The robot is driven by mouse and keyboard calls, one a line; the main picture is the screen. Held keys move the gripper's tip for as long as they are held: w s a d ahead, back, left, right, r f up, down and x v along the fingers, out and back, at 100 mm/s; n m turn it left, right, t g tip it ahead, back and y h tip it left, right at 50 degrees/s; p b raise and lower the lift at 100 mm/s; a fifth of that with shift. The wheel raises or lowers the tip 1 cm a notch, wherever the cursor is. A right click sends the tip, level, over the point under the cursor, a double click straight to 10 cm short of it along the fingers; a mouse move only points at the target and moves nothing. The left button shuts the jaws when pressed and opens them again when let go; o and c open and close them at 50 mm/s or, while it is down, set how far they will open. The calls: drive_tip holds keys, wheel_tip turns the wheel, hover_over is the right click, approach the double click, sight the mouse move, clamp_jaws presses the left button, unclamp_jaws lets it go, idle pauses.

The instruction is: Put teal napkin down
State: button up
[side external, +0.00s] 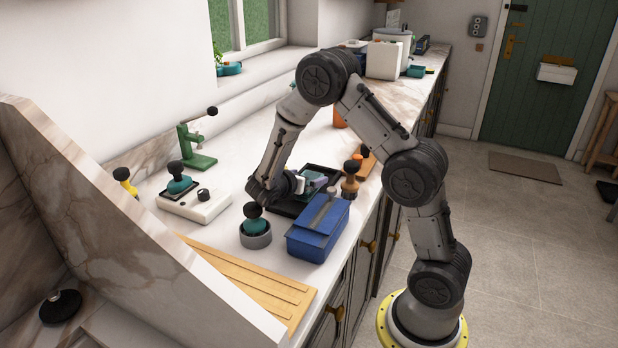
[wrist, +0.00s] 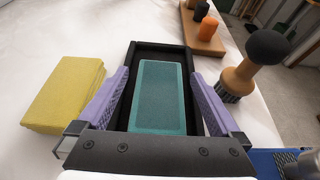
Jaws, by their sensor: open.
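The teal napkin (wrist: 160,98) is a flat, teal rectangle lying inside a black tray (wrist: 136,61) in the wrist view. My gripper (wrist: 159,74) is open, with one purple finger on each side of the teal napkin. A gap shows between each finger and the napkin, so it is not gripped. The fingers are over or beside the tray's long walls; their exact height is hard to tell. In the side external view the black tray (side external: 287,208) is partly hidden by my arm, and the teal napkin (side external: 314,177) shows only in part.
A yellow folded cloth (wrist: 65,91) lies left of the tray. A wooden-handled brush with a black knob (wrist: 250,68) stands right of it. A wooden block with an orange peg (wrist: 208,30) is behind.

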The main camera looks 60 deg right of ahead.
drive_tip(key=v, duration=0.3)
drive_tip(key=shift+a+r, duration=0.2)
drive_tip(key=shift+a, duration=0.1)
wheel_tip(320, 180, up, 6)
drive_tip(key=shift+d+r, duration=0.15)
drive_tip(key=shift+d, duration=0.05)
drive_tip(key=shift+s+a+r, duration=0.1)
drive_tip(key=shift+s+r, duration=0.1)
drive_tip(key=shift+r, duration=0.1)
drive_tip(key=s+a+m+y, duration=0.1)
drive_tip(key=s, duration=0.1)
drive_tip(key=s+a+r+m+y, duration=0.1)
drive_tip(key=s+m, duration=0.1)
drive_tip(key=s+a+r+m+y, duration=0.1)
drive_tip(key=s+m, duration=0.1)
drive_tip(key=s, duration=0.1)
drive_tip(key=shift+a+r, duration=0.1)
drive_tip(key=shift+a, duration=0.2)
drive_tip(key=s+a+r+m+t+y, duration=0.1)
drive_tip(key=s+a+m+t+y, duration=0.1)
drive_tip(key=s+a+m+y, duration=0.3)
drive_tip(key=s+a+m+t+y, duration=0.3)
drive_tip(key=s+a+m+y, duration=0.2)
drive_tip(key=a, duration=0.8)
drive_tip(key=s+m, duration=0.2)
drive_tip(key=m, duration=0.1)
drive_tip(key=shift+s+r+t, duration=0.3)
drive_tip(key=shift+s+r, duration=0.05)
